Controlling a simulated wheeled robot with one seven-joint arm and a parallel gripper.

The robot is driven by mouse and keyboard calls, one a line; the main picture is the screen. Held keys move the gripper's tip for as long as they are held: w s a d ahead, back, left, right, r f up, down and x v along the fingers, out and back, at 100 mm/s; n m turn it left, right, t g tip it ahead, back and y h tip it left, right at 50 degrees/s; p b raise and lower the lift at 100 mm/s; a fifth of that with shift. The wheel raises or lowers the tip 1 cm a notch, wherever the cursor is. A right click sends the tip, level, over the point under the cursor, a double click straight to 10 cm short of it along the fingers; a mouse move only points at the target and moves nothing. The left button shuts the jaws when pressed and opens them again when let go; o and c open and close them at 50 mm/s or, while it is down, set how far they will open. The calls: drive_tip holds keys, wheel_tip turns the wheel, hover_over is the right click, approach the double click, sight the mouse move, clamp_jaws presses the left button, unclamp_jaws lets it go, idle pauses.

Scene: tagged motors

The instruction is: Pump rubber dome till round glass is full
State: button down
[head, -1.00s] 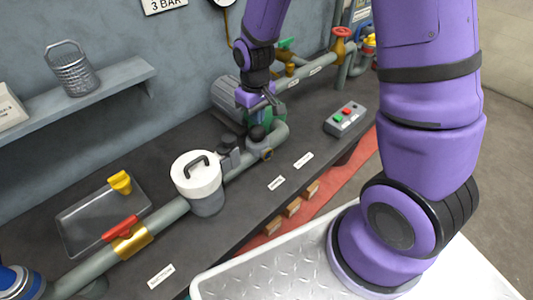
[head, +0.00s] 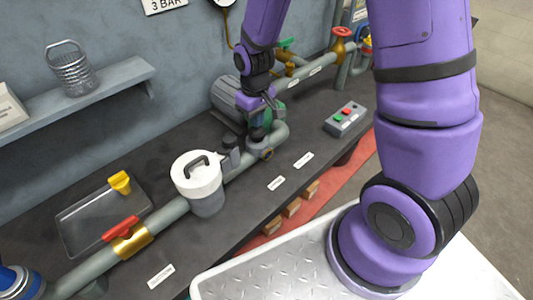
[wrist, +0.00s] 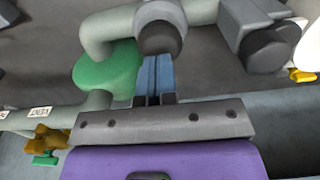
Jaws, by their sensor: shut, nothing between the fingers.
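The dark rubber dome (wrist: 160,38) sits on top of the grey pipe fitting in the wrist view. My gripper (wrist: 155,62) is shut and empty, its two blue fingers side by side with their tips at the dome's near edge. In the head view my gripper (head: 260,128) points down over the same spot and largely covers the dome. The fingertips look to be at or on the dome; whether they press it in, I cannot tell. I cannot make out a round glass or its level in either view.
A white-lidded pot (head: 199,178) stands on the pipe to the left. A dark block fitting (head: 231,150) sits close beside the dome. A green pump body (wrist: 108,67) is behind. A button box (head: 345,119) stands right. The bench front between labels is clear.

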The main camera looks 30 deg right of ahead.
drive_tip(key=shift+f, duration=1.3)
drive_tip(key=shift+r, duration=1.85)
wheel_tip(320, 180, up, 7)
idle(0.4)
